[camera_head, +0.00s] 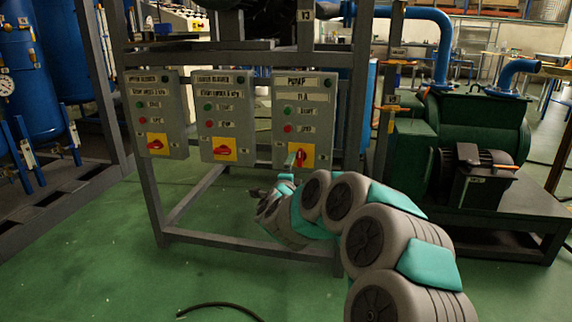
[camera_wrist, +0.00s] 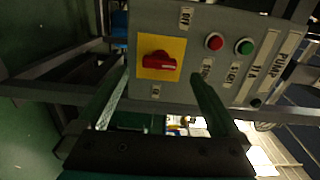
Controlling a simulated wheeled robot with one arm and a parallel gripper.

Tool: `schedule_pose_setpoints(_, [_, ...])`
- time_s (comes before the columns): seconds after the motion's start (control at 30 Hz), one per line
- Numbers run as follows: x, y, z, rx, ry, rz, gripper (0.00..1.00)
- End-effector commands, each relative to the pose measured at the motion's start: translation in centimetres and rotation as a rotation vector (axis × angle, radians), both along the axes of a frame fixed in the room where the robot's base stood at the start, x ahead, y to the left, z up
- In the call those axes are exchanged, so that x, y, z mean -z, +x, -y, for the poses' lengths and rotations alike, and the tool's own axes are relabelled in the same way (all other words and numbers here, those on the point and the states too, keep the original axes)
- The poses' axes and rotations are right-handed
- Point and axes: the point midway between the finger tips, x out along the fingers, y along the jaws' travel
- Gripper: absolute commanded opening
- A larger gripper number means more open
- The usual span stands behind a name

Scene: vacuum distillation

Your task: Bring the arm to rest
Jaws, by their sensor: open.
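My arm reaches from the lower right of the head view to the PUMP 11A control box (camera_head: 304,125). My gripper (camera_head: 297,160) is small there, in front of the box's lower part, close to the red rotary switch on its yellow plate. In the wrist view my gripper (camera_wrist: 160,80) is open, its two dark green fingers apart. The red switch (camera_wrist: 158,65) shows between and just beyond the fingertips, with nothing held. The wrist view shows the box turned on its side, with a red button (camera_wrist: 214,42) and a green button (camera_wrist: 244,47). Contact with the box cannot be told.
Two similar grey control boxes (camera_head: 222,117) (camera_head: 156,115) hang to the left on a grey metal frame (camera_head: 250,244). A green pump (camera_head: 470,125) stands at the right and blue tanks (camera_head: 60,55) at the left. The green floor in front is mostly clear, except for a black hose (camera_head: 222,306).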

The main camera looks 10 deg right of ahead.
Motion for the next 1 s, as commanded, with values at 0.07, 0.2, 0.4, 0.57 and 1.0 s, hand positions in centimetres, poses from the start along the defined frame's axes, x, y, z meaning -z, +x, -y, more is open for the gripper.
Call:
schedule_pose_setpoints(0.07, [-0.8,-0.3,-1.0,-0.049,-0.015,-0.026,1.00])
schedule_pose_setpoints(0.2, [-2.7,-2.2,-4.8,-0.227,-0.089,-0.124,1.00])
schedule_pose_setpoints(0.4, [-4.0,-8.7,-10.2,-0.541,-0.284,-0.311,1.00])
schedule_pose_setpoints(0.57, [-2.9,-16.2,-12.1,-0.770,-0.475,-0.483,1.00])
schedule_pose_setpoints(1.0, [2.6,-42.2,-4.9,-1.259,-0.915,-1.077,1.00])
